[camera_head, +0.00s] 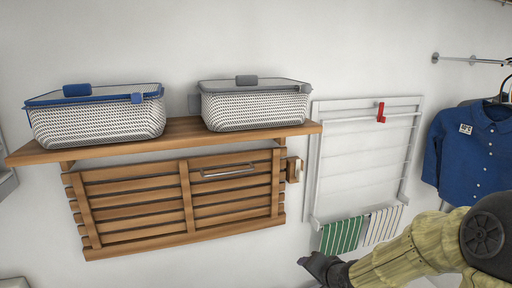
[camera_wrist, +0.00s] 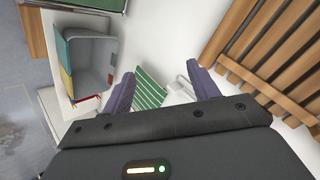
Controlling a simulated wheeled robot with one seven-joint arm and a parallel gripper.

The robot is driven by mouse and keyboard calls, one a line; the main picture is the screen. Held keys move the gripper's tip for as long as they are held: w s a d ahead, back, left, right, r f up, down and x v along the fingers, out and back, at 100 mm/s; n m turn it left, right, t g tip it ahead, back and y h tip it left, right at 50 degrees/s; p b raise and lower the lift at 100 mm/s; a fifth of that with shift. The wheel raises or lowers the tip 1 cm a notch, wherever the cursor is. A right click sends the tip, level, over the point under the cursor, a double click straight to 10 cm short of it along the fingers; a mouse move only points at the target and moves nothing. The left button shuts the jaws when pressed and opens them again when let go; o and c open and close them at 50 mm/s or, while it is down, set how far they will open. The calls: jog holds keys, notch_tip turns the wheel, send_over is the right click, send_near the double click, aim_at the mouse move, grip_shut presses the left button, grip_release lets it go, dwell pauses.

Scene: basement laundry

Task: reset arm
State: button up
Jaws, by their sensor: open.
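My gripper (camera_head: 318,266) is at the lower right of the head view, at the end of my arm, in front of the wall and below the drying rack. In the wrist view my gripper (camera_wrist: 162,84) shows two dark fingers spread apart with nothing held between them. A green-and-white striped cloth (camera_wrist: 149,90) shows beyond the gap between the fingers, apart from them. The same cloth (camera_head: 342,235) hangs from the rack in the head view.
A wooden shelf (camera_head: 170,140) holds a blue-rimmed basket (camera_head: 97,120) and a grey-rimmed basket (camera_head: 255,108). A slatted wooden panel (camera_head: 150,205) is below. The white drying rack (camera_head: 313,160) has a red clip (camera_head: 381,112). A blue shirt (camera_head: 470,150) hangs right. A grey bin (camera_wrist: 92,62) shows in the wrist view.

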jog(key=s+f+n+g+h, duration=0.2)
jog(key=s+n+g, duration=0.4)
jog(key=s, duration=1.1)
jog(key=shift+s+a+n+g+h, duration=0.15)
jog(key=shift+s+n+g+h, duration=0.2)
jog(key=shift+n, duration=0.45)
jog(key=shift+w, duration=0.1)
